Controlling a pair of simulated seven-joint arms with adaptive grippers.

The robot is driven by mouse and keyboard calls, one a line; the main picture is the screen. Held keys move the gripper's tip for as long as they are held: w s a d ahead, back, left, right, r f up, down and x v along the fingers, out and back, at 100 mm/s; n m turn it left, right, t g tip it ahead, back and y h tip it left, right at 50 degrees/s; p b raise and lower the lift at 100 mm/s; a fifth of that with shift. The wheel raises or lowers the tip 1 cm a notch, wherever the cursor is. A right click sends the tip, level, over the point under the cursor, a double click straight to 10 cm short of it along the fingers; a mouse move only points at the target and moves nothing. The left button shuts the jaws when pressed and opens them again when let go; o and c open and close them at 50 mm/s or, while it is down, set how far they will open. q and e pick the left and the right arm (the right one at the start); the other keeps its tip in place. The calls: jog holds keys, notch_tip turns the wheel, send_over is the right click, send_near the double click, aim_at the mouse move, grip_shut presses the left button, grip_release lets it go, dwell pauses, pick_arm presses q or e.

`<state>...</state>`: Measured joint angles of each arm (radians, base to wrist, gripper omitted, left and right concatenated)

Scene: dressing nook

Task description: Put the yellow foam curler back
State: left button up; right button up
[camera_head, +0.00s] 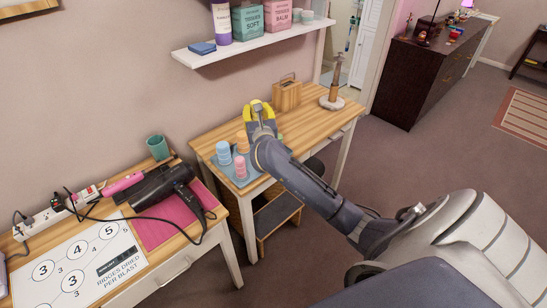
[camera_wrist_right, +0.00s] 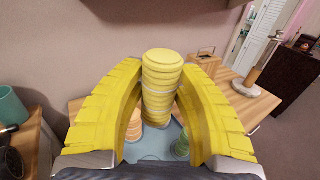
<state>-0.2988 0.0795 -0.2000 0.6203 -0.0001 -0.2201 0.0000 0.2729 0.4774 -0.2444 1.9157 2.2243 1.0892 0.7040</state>
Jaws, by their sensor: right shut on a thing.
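My right gripper (camera_head: 259,108) is over the back of the small wooden table, and its yellow fingers also show in the right wrist view. It is shut on the yellow foam curler (camera_wrist_right: 162,85), which stands upright between the fingers with its ridged side and round top showing. In the head view I cannot tell the curler from the yellow fingers. Below is a blue tray (camera_head: 241,181) holding a blue curler (camera_head: 223,152), a pink curler (camera_head: 240,167), an orange curler (camera_head: 243,142) and a green curler (camera_wrist_right: 182,146). My left gripper is not in view.
A wooden box (camera_head: 286,96) and a stand with an upright post (camera_head: 333,92) are at the table's back right. A white shelf (camera_head: 250,45) hangs above. A hair dryer (camera_head: 170,183), teal cup (camera_head: 157,147) and power strip (camera_head: 50,217) are on the left desk.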

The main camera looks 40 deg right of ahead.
jog(key=f, duration=2)
jog(key=shift+s+d, duration=0.1)
jog(key=shift+d, duration=0.15)
jog(key=o, duration=1)
jog(key=shift+f, duration=0.1)
jog(key=shift+o, duration=0.2)
jog(key=v, duration=1.2)
jog(key=shift+a, duration=0.1)
